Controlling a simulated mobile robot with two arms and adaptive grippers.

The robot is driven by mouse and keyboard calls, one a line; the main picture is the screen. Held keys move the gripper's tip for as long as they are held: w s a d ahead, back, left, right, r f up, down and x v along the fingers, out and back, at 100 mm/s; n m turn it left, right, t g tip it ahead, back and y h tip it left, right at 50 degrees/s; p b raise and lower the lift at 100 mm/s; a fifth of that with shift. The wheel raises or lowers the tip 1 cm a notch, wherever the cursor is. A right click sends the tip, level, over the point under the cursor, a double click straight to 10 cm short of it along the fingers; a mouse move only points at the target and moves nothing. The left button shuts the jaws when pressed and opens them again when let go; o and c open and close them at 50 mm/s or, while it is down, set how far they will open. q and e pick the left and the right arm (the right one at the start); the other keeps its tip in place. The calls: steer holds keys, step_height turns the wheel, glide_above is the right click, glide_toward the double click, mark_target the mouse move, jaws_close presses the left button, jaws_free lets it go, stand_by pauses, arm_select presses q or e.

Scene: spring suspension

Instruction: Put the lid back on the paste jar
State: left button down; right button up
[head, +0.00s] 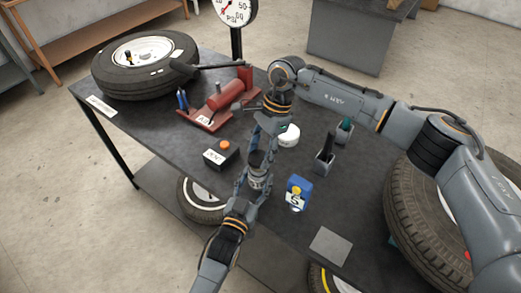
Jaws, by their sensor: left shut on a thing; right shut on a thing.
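The paste jar (256,182) is a small greyish container near the front edge of the table. My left gripper (254,184) comes up from below and is shut around it. The dark lid (257,158) is just above the jar, and my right gripper (258,150) is shut on it from above. Lid and jar look close together and roughly in line. The fingers hide much of both, so I cannot tell whether they touch.
A white round item (288,136) stands close to my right gripper. A blue item (298,192) stands right of the jar, and a black box with an orange button (221,157) left of it. A red tool (220,100) and a tyre (118,76) lie behind. A grey pad (330,246) lies front right.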

mark_target(259, 175)
steer(key=shift+f, duration=0.9)
steer(key=shift+f, duration=0.55)
